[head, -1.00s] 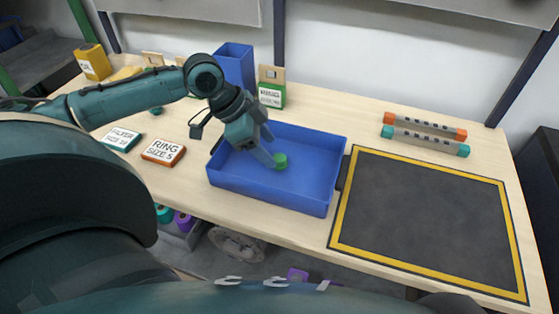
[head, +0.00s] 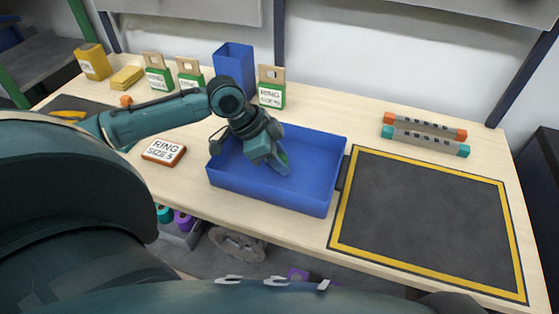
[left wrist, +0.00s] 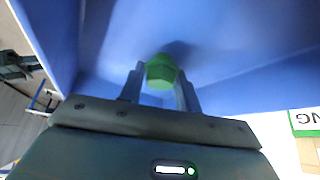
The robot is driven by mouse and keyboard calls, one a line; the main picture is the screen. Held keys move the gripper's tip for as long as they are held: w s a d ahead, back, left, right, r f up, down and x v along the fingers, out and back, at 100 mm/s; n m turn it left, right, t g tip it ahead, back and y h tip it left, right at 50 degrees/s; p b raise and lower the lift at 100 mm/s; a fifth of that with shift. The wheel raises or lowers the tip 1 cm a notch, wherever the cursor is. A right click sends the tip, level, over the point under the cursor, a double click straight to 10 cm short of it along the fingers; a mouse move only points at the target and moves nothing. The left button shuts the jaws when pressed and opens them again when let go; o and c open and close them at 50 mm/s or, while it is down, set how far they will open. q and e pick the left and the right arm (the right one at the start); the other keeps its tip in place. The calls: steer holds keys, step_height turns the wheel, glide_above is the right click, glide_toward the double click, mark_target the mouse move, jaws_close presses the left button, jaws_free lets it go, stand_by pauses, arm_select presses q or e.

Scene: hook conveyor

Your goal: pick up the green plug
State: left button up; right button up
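The green plug (left wrist: 160,72) is between the two fingertips of my left gripper (left wrist: 160,84) in the left wrist view. The fingers stand on both sides of it, and any contact is too small to make out. In the head view, my left gripper (head: 282,168) reaches down into the blue tray (head: 316,205). It hides most of the plug, and only a bit of green (head: 283,156) shows at the fingers. My left gripper looks open around the plug. My right gripper is not in view.
A blue bin (head: 234,68) and several green-labelled boxes (head: 271,93) stand behind the tray. An orange RING box (head: 163,152) lies to its left. A dark mat with a yellow border (head: 428,220) lies to its right, with two capped bars (head: 425,140) behind.

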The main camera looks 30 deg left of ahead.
arm_select(q)
steer(key=c, duration=0.4)
